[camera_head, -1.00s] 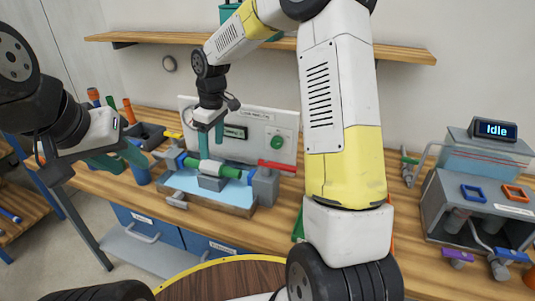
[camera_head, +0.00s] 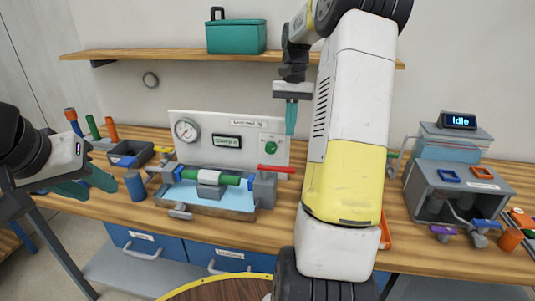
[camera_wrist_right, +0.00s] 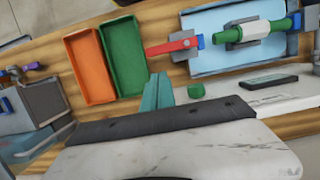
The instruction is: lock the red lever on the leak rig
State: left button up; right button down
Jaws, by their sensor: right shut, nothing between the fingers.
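The leak rig (camera_head: 247,214) stands on the bench, a shallow grey tray with a blue floor and a green pipe (camera_head: 229,180) across it. Its red lever (camera_head: 276,169) sits on the grey block at the right end and points right, about level. In the right wrist view the red lever (camera_wrist_right: 172,45) lies beyond the fingers, slightly right of them. My right gripper (camera_head: 291,118) is shut and empty, above the lever and apart from it; its fingertips also show in the right wrist view (camera_wrist_right: 158,85). My left gripper (camera_head: 88,184) is open and empty, left of the rig.
A white panel (camera_head: 205,152) with a gauge and green button stands behind the rig. A blue cup (camera_head: 134,185) is left of it. Orange (camera_wrist_right: 90,68) and green (camera_wrist_right: 122,57) trays lie beside the lever. A grey unit reading "Idle" (camera_head: 459,121) stands at right.

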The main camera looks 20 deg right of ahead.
jog(key=x, duration=1)
